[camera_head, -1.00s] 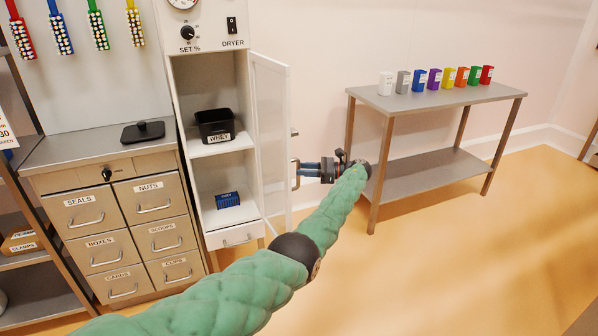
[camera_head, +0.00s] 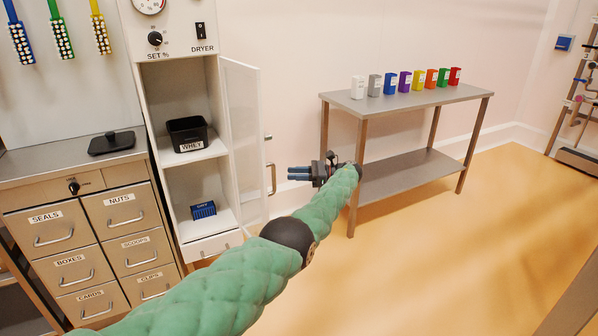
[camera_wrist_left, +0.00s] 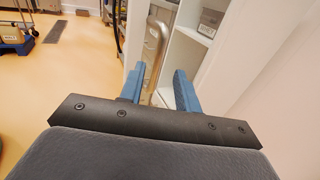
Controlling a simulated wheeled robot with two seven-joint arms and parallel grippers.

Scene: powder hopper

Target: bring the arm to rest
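My left gripper (camera_head: 290,173) is at the end of the green-sleeved arm in the head view, pointing left at the handle (camera_head: 271,178) of the open dryer door (camera_head: 241,140). A small gap shows between its fingertips and the handle. In the left wrist view the blue fingers of my left gripper (camera_wrist_left: 159,85) are apart with nothing held. The metal handle (camera_wrist_left: 155,45) appears beyond and between them. My right gripper is in neither view.
The dryer cabinet holds a black WHEY tub (camera_head: 187,134) and a blue box (camera_head: 203,210). A steel table (camera_head: 410,101) with several coloured containers stands behind and right of my left gripper. Drawers (camera_head: 90,225) stand left. Open floor (camera_head: 430,260) lies right.

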